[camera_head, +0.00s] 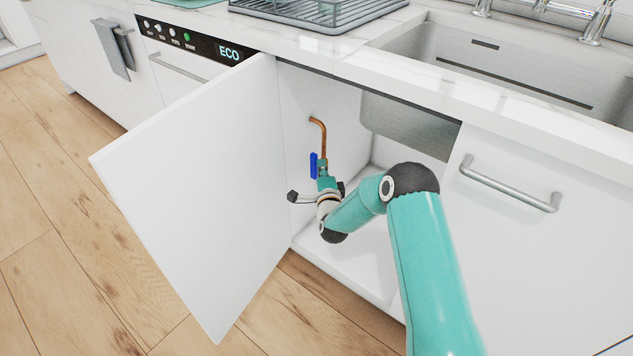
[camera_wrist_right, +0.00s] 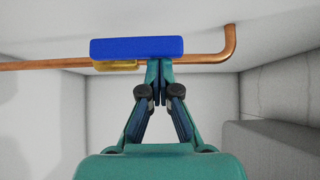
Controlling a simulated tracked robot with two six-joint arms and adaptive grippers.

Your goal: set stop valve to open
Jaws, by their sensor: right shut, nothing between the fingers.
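The stop valve's blue lever (camera_head: 314,165) shows inside the open sink cabinet, standing upright along the copper pipe (camera_head: 321,135). In the right wrist view the blue lever (camera_wrist_right: 137,48) lies along the pipe (camera_wrist_right: 200,60), with the brass valve body (camera_wrist_right: 115,65) partly hidden behind it. My right gripper (camera_head: 323,168) is inside the cabinet, right by the lever. Its fingertips (camera_wrist_right: 159,66) are together and empty, at the lever's near edge in the wrist view. Whether they touch the lever cannot be told. My left gripper is not in view.
The white cabinet door (camera_head: 190,190) stands open to the left of my right arm. The sink basin (camera_head: 405,125) hangs into the cabinet at the upper right. A closed front with a handle (camera_head: 510,186) is on the right. The cabinet floor (camera_head: 345,262) looks clear.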

